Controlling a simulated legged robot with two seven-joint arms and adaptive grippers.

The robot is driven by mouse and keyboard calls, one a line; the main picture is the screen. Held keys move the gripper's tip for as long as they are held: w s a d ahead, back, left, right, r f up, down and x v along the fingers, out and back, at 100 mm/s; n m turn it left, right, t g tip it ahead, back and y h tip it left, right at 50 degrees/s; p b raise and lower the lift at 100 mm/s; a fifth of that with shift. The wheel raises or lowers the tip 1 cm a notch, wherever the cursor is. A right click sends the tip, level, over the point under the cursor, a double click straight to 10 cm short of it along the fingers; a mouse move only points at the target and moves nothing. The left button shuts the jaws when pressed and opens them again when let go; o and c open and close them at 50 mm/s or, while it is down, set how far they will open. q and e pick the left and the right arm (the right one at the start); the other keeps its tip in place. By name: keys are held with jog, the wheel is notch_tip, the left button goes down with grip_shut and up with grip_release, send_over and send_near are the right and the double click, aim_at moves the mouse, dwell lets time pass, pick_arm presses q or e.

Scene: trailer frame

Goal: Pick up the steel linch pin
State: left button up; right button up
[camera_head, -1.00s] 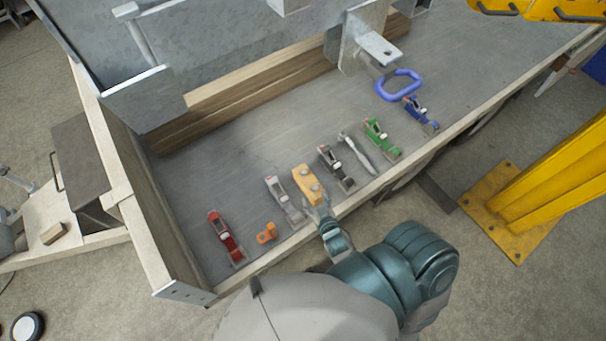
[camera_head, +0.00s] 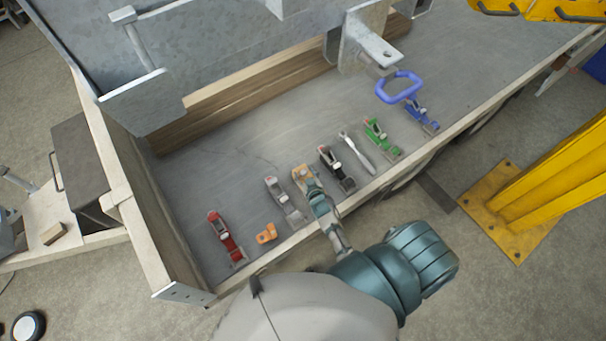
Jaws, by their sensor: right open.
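Several small items lie in a row on the grey bed. I cannot tell for sure which is the steel linch pin. A grey metal piece (camera_head: 283,199) lies left of my right gripper, and a long silver tool (camera_head: 357,152) lies to its right. My right gripper (camera_head: 312,187) is open, over a yellow-orange block (camera_head: 300,173), and hides much of it. I cannot tell whether it touches the block. My left gripper is not in view.
A red piece (camera_head: 226,236) and a small orange piece (camera_head: 267,234) lie at left. A black piece (camera_head: 336,169), a green one (camera_head: 380,138), a blue one (camera_head: 421,114) and a blue ring (camera_head: 398,87) lie at right. A wooden rail (camera_head: 450,138) edges the bed.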

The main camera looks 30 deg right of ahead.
jog(key=shift+d, duration=0.15)
jog(key=shift+c, duration=1.4)
jog(key=c, duration=0.8)
jog(key=shift+c, duration=0.2)
